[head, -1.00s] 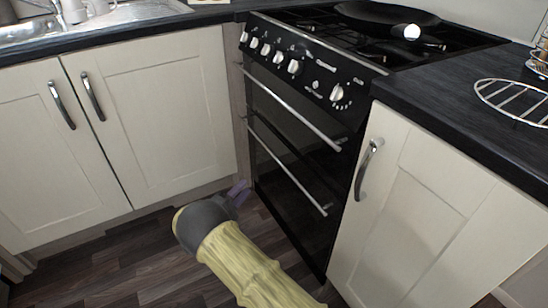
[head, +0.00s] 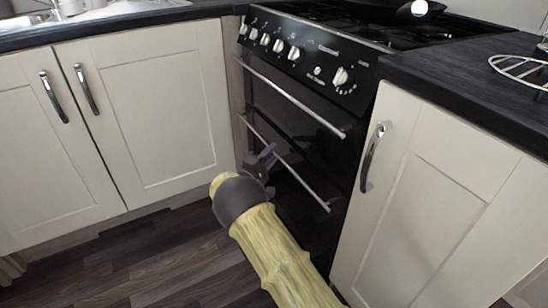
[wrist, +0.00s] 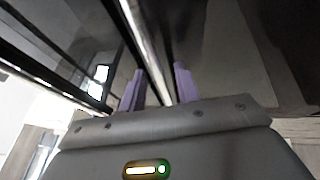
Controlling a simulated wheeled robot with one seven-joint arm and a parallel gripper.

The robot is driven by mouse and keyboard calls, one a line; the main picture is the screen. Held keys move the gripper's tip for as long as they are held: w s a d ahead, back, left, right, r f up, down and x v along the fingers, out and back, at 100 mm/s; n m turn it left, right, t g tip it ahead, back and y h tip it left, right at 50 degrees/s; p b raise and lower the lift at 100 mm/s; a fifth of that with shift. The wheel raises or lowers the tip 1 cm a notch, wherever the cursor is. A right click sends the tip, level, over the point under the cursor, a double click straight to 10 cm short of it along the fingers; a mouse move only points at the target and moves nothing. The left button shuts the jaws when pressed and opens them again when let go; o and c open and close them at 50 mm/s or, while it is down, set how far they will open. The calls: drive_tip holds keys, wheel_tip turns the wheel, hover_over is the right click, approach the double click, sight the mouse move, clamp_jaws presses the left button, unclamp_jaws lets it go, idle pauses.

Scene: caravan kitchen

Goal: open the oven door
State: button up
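The black oven (head: 300,135) stands in the middle of the head view, with two silver bar handles. The upper handle (head: 300,104) and the lower handle (head: 305,182) both slope down to the right, and both doors look shut. My gripper (head: 268,155) is at the left part of the lower handle. In the wrist view, its two purple fingers (wrist: 159,88) are apart, and a silver bar (wrist: 146,42) runs between them. I see a gap on either side of the bar. The fingertips are small and partly hidden in the head view.
Cream cupboards with curved handles flank the oven, on the left (head: 150,110) and right (head: 430,190). A row of knobs (head: 293,53) is above the oven doors. A pan (head: 385,10) sits on the hob and a wire rack (head: 525,72) on the right worktop. The dark floor (head: 150,260) at left is clear.

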drive_tip(key=shift+w+d+r, duration=0.2)
drive_tip(key=shift+w+d, duration=0.2)
drive_tip(key=shift+w, duration=0.2)
clamp_jaws()
drive_tip(key=shift+f, duration=0.1)
